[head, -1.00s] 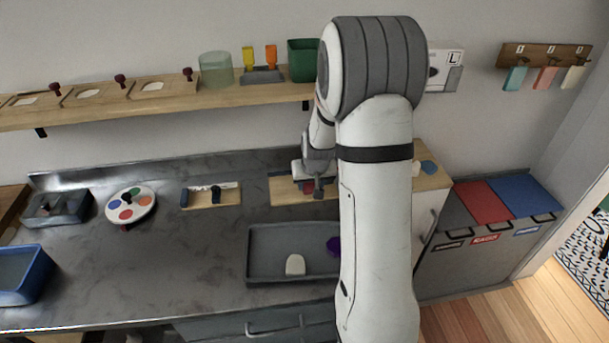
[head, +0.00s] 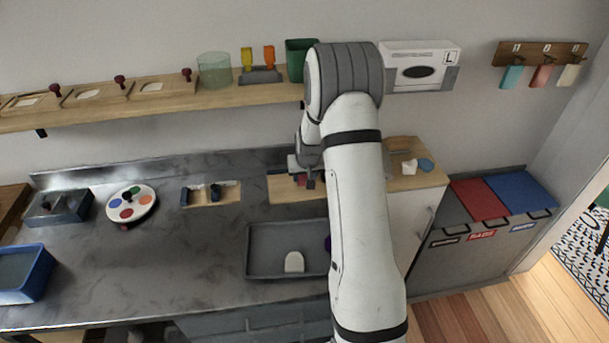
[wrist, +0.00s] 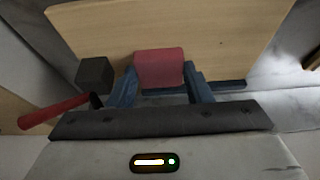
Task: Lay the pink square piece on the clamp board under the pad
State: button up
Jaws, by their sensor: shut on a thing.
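The pink square piece (wrist: 160,68) is between the two blue fingers of my gripper (wrist: 162,85), which is shut on it, in the wrist view. The piece is over the pale wooden clamp board (wrist: 225,30); I cannot tell whether it touches the wood. A dark block (wrist: 95,73), seemingly the pad, is just left of the piece and apart from it. A red handle (wrist: 55,112) reaches out below it at the left. In the head view my gripper (head: 308,180) is over the clamp board (head: 282,190), and my arm hides its right part.
A grey tray (head: 262,268) with a whitish piece (head: 294,262) lies in front of the board. A small wooden board (head: 228,196) and a colour wheel (head: 145,210) stand to the left. The shelf (head: 120,108) runs above. The counter's middle left is clear.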

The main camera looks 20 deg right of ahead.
jog(key=shift+f, duration=0.2)
jog(key=o, duration=0.7)
jog(key=shift+r, duration=0.1)
jog(key=shift+o, duration=0.2)
jog(key=shift+r, duration=0.1)
jog(key=shift+r, duration=0.2)
jog(key=s+a+r+b, duration=0.1)
jog(key=s+a+r, duration=0.1)
jog(key=s+r, duration=0.45)
jog(key=s+a+r, duration=0.3)
jog(key=s+r, duration=0.1)
jog(key=r, duration=0.5)
jog(key=s+a+r, duration=0.2)
jog(key=s, duration=0.6)
jog(key=s+a+r+n+g, duration=0.1)
jog(key=s+a, duration=0.2)
jog(key=s, duration=0.5)
jog(key=s+a+r+n+y, duration=0.1)
jog(key=s+a+r, duration=0.1)
jog(key=s, duration=0.6)
jog(key=shift+a+r+g, duration=0.3)
jog(key=shift+a, duration=0.25)
